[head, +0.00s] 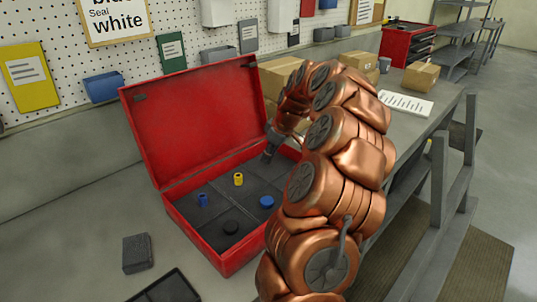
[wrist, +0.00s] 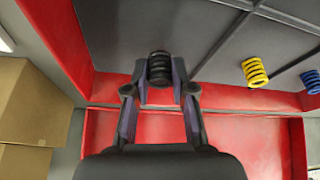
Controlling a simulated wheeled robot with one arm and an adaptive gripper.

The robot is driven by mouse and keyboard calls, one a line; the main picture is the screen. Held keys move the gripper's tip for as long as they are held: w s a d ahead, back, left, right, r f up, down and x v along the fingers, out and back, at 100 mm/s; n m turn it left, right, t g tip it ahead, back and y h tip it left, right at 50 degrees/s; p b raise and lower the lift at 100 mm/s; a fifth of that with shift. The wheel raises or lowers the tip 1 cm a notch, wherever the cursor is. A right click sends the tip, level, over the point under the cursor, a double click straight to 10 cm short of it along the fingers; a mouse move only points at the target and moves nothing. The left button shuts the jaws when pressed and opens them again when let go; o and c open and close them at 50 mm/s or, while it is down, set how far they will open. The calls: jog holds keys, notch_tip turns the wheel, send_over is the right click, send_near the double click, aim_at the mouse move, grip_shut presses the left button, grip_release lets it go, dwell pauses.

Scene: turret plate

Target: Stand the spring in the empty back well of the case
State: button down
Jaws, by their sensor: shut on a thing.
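The red case (head: 198,244) stands open on the bench, its lid (head: 195,118) tilted back and its grey floor split into wells. My gripper (head: 267,156) reaches into the case's back right corner. In the wrist view my gripper (wrist: 160,75) is shut on a dark coil spring (wrist: 159,66), which looks roughly upright over a grey well floor (wrist: 165,28). I cannot tell whether its bottom touches the floor. A yellow spring (head: 238,179) and a blue spring (head: 202,200) stand in other wells; the yellow one also shows in the wrist view (wrist: 255,72).
A blue round piece (head: 266,202) and a black round piece (head: 230,227) sit in the front wells. The case wall and dividers surround my gripper closely. Cardboard boxes (head: 283,76) stand behind the case. A dark grey block (head: 137,253) lies at its left.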

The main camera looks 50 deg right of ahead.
jog(key=shift+f+b, duration=0.7)
jog(key=shift+b, duration=0.25)
dwell(1.1)
jog(key=c, duration=0.9)
grip_release()
jog(key=shift+r, duration=0.15)
jog(key=v, duration=1.2)
jog(key=shift+a, duration=0.1)
